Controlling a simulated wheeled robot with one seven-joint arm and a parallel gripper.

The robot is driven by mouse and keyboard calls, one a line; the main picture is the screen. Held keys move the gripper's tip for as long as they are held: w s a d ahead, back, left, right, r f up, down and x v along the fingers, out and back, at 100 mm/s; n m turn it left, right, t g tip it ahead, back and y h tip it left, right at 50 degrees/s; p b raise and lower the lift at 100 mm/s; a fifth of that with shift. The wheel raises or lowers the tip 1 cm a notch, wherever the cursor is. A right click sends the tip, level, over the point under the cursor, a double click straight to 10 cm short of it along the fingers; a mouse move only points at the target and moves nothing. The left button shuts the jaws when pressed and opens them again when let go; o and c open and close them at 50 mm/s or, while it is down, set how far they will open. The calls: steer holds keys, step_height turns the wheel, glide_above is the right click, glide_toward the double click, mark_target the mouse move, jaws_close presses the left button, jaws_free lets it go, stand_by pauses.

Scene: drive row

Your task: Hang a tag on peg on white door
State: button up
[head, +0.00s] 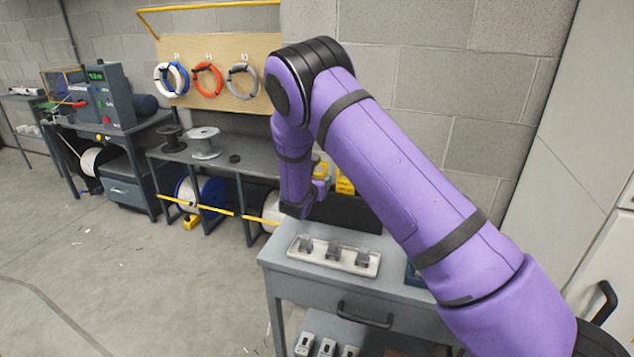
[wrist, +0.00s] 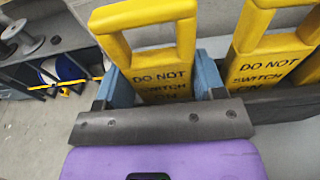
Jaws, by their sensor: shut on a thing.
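My gripper (wrist: 161,84) is shut on a yellow tag (wrist: 158,55) with a big open loop at its top and the words "DO NOT SWITCH ON". The blue fingers stand at the tag's two side edges. The tag's lower end is hidden behind my gripper, so I cannot tell if it still sits in the holder. A second yellow tag (wrist: 268,62) stands just to the right; yellow also shows beside my arm in the head view (head: 344,186). A white door or panel (head: 612,250) with a black handle is at the far right. No peg is visible.
A black holder (head: 345,213) stands on the grey cart (head: 285,262), behind a pale tray (head: 305,257) of small grey parts. Left of the cart are a bench with spools (head: 203,142) and a board (head: 225,60) with coloured cable rings. Floor at left is open.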

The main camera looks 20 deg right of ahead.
steer(key=shift+r, duration=2.25)
steer(key=shift+s+a, duration=0.1)
steer(key=v, duration=0.8)
steer(key=shift+r, duration=0.35)
steer(key=s+d+r+n+t+y, duration=0.2)
steer(key=s+d+n+y, duration=0.1)
steer(key=d, duration=0.6)
steer(key=shift+s+n+y, duration=0.4)
steer(key=shift+s+y, duration=0.5)
steer(key=shift+s, duration=0.2)
steer(key=shift+f, duration=0.15)
